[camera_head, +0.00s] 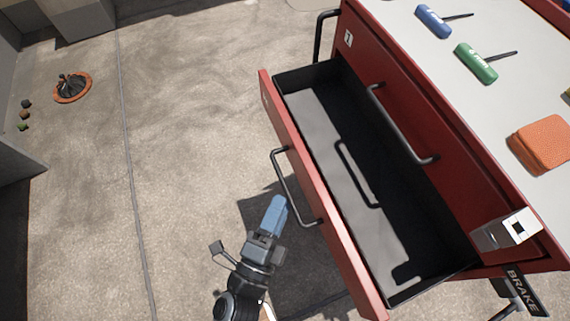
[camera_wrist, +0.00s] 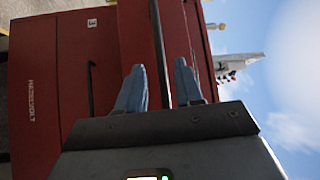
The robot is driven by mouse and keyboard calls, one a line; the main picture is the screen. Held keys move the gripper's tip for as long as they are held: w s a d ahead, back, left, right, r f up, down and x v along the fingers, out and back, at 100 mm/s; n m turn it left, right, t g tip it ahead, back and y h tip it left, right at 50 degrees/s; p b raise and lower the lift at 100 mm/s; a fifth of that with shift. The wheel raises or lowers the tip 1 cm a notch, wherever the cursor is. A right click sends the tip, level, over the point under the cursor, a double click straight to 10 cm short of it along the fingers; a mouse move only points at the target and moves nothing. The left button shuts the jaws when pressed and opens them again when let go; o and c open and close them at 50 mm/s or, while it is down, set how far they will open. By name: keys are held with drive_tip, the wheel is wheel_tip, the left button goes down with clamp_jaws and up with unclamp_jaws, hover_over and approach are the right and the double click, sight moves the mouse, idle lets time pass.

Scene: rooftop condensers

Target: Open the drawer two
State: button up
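Drawer two (camera_head: 355,280), the second drawer from the top of the red cabinet, is pulled well out, and its black inside shows. Its dark bar handle (camera_head: 284,180) is on the front panel. My gripper (camera_head: 277,205), with blue fingers, is close to the handle's lower half. In the wrist view my gripper (camera_wrist: 158,78) is open, its two fingers apart. A dark bar (camera_wrist: 161,50), probably this handle, runs through the gap between them. I cannot tell whether either finger touches it.
The top drawer, labelled 1 (camera_head: 348,38), is shut. A blue-handled tool (camera_head: 433,20), a green-handled tool (camera_head: 475,62) and an orange pouch (camera_head: 543,143) lie on the cabinet top. An orange ring-shaped item (camera_head: 72,88) lies on the floor.

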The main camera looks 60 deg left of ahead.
drive_tip(key=shift+v, duration=1.55)
drive_tip(key=d+r+n+t+h, duration=0.15)
drive_tip(key=d+r+h, duration=0.25)
drive_tip(key=d, duration=0.9)
drive_tip(key=d+r+n+h, duration=0.3)
drive_tip(key=d+r, duration=0.2)
drive_tip(key=d, duration=0.9)
drive_tip(key=s+d+r+n+h+p, duration=0.2)
drive_tip(key=s+d+r+h+p, duration=0.1)
drive_tip(key=d+r, duration=0.3)
drive_tip(key=s+d+r+n+g+h+p, duration=0.1)
drive_tip(key=s+d+r+h+p, duration=0.1)
drive_tip(key=d+r, duration=0.4)
wheel_tip(320, 180, up, 5)
drive_tip(key=shift+s+f+n+h+p, duration=0.1)
drive_tip(key=shift+s+n+h+p, duration=0.25)
drive_tip(key=shift+s+h+p, duration=0.1)
